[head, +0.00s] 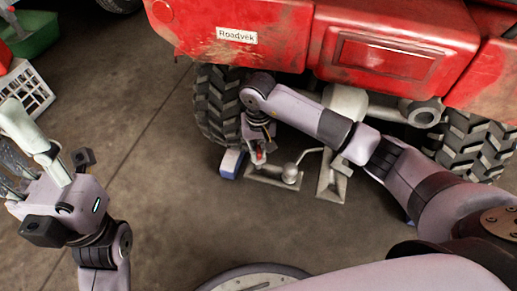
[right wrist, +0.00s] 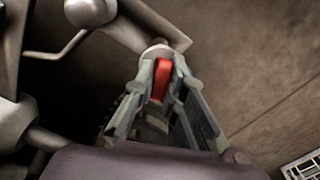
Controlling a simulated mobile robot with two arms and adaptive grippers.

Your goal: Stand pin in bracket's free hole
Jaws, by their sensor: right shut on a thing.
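My right gripper (head: 258,155) is low at the front of the red vehicle, shut on the red pin (head: 260,152). In the right wrist view, the red part of the pin (right wrist: 160,80) sits between the fingers of the right gripper (right wrist: 158,62). A rounded grey metal piece (right wrist: 154,49) lies just beyond the fingertips; I cannot tell whether the pin touches it. The grey metal bracket (head: 270,179) is right below the gripper, and its holes are hidden or too small to see. My left gripper (head: 28,150) is at the left, far from the bracket; its jaw opening is unclear.
The red vehicle body (head: 300,40) overhangs the work spot. A large tyre (head: 217,105) stands left of my right gripper. A ball on a post (head: 290,173) and another metal plate (head: 333,180) are just right. A blue block (head: 231,163) is close left.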

